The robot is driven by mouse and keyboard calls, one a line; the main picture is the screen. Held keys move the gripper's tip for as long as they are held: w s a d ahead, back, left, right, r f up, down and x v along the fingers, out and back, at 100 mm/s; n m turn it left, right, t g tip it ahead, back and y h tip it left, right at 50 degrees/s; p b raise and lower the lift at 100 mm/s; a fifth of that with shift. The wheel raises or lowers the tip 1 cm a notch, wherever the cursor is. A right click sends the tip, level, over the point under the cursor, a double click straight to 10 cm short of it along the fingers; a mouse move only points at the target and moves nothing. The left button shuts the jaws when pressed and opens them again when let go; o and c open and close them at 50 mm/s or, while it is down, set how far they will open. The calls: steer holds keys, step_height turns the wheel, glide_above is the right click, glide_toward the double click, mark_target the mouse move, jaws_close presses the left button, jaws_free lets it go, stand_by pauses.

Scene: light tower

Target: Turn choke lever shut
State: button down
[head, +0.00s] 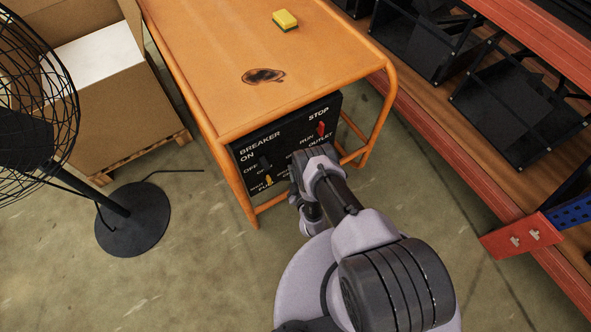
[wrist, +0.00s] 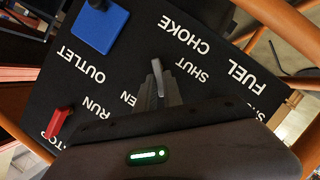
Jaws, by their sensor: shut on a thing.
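The choke lever (wrist: 157,76) is a small light grey lever on the black panel. In the wrist view it points up the picture, with the word SHUT to its right and the partly hidden word OPEN to its left. My gripper (wrist: 160,93) is shut on the lever, its dark fingers close on both sides. The lever's base is hidden behind the fingers and gripper body. In the head view my arm covers the gripper and the choke lever; the black panel (head: 287,139) shows around the wrist.
A red run/stop switch (wrist: 58,124) and a blue outlet cover (wrist: 103,24) are on the same panel. A yellow fuel lever (head: 268,181) is lower left on it. Orange frame legs flank the panel. A fan (head: 133,218) stands left, shelving (head: 470,150) right.

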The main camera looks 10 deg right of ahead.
steer(key=shift+w+a+n, duration=0.1)
steer(key=shift+a+n, duration=0.05)
steer(key=shift+n, duration=0.15)
steer(key=shift+b, duration=0.3)
steer(key=c, duration=1.5)
jaws_free()
steer(key=shift+f, duration=0.1)
